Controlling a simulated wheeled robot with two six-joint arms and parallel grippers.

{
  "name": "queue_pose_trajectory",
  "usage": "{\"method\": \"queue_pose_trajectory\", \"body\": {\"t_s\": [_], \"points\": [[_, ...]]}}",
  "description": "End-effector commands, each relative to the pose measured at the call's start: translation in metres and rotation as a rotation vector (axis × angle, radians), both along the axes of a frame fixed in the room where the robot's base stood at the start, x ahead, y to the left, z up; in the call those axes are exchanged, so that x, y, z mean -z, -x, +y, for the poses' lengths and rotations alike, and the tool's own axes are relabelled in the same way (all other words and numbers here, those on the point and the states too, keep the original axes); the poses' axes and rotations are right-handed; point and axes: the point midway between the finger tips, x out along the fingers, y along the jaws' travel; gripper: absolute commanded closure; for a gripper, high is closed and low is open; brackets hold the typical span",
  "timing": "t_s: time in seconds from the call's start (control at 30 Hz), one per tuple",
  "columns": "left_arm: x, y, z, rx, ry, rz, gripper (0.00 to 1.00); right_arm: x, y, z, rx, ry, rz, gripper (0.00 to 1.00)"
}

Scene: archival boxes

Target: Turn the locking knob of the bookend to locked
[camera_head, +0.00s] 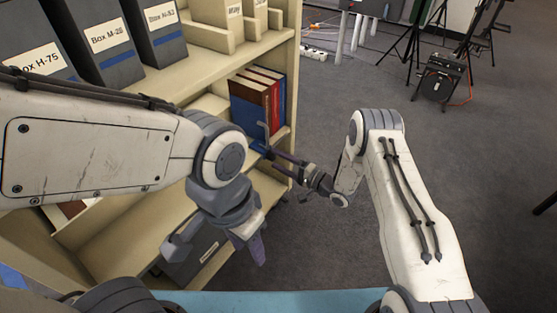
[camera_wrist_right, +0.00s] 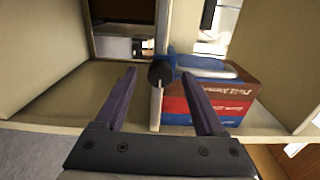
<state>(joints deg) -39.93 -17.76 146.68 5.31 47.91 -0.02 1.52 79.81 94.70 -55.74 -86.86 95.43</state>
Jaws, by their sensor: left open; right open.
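My left gripper (camera_head: 213,252) is open and empty, low in front of the shelves.
Red and blue books (camera_head: 255,98) stand on the same shelf, right of the bookend in the wrist view. The shelf unit's side panel (camera_head: 293,85) is close to my right gripper. Open floor lies to the right.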

Motion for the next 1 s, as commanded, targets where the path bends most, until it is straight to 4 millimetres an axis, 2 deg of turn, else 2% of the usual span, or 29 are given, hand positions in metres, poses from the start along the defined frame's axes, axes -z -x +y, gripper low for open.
{"method": "queue_pose_trajectory", "body": {"t_s": [0.3,0.5,0.67,1.0], "points": [[-0.015,0.000,0.000,0.000,0.000,0.000,0.55,-0.001,0.035,-0.052,0.008,-0.001,0.004,0.29],[-0.019,0.000,0.000,0.000,0.000,0.000,0.55,0.000,0.052,-0.074,0.006,0.000,0.004,0.29],[-0.020,0.000,0.000,0.000,0.000,0.000,0.55,0.000,0.057,-0.080,0.004,0.000,0.002,0.29],[-0.020,0.000,0.000,0.000,0.000,0.000,0.55,0.000,0.058,-0.080,0.003,0.000,0.002,0.29]]}}
